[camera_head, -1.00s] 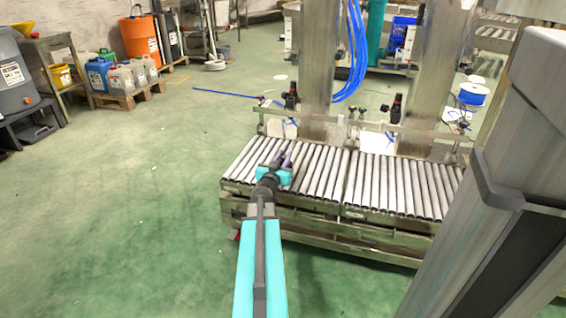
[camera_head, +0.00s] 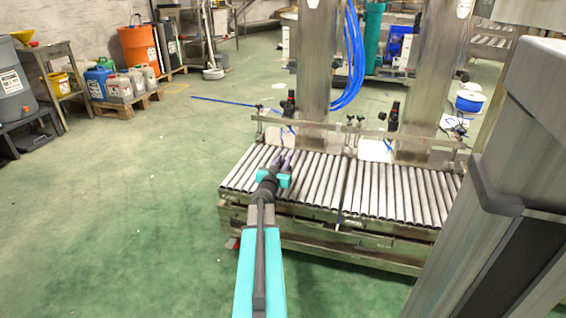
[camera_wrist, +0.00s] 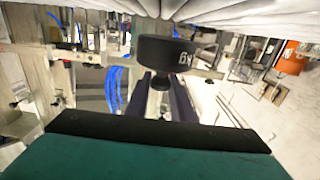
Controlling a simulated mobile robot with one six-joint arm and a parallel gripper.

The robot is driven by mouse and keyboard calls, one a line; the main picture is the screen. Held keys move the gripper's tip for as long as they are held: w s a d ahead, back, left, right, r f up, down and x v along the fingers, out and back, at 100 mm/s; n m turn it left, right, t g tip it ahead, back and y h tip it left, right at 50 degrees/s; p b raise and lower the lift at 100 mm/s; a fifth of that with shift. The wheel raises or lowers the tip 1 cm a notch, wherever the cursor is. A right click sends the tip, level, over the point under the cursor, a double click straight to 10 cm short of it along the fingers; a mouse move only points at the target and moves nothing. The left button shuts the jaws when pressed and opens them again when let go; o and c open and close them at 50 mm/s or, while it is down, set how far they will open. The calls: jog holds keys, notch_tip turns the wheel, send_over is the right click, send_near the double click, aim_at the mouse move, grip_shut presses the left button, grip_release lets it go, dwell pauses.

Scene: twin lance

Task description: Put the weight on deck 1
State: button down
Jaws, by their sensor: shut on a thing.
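A dark cylindrical weight (camera_wrist: 166,54) with light "kg" lettering appears upside down in the wrist view. My gripper (camera_wrist: 161,88) is shut on its narrow knob, between two dark fingers. In the head view my gripper (camera_head: 283,163) is over the left roller deck (camera_head: 314,178), near its left half. The weight is hidden behind the gripper there. The right roller deck (camera_head: 400,190) lies beside it and looks empty. In the wrist view pale rollers (camera_wrist: 250,12) run close to the weight's base. I cannot tell whether they touch. No deck number is readable.
Two metal columns (camera_head: 314,70) and a rail with black fittings (camera_head: 393,115) stand behind the decks. Blue hoses (camera_head: 352,60) hang by the left column. A large grey post (camera_head: 500,225) fills the right foreground. The green floor to the left is open.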

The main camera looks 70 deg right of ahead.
jog(key=shift+f+b, duration=0.5)
jog(key=shift+f, duration=0.95)
jog(key=shift+f, duration=0.1)
jog(key=c, duration=1.5)
grip_release()
jog(key=shift+f, duration=0.1)
jog(key=shift+c, duration=0.2)
jog(key=a+p, duration=0.1)
jog(key=a, duration=1.1)
jog(key=shift+s, duration=0.35)
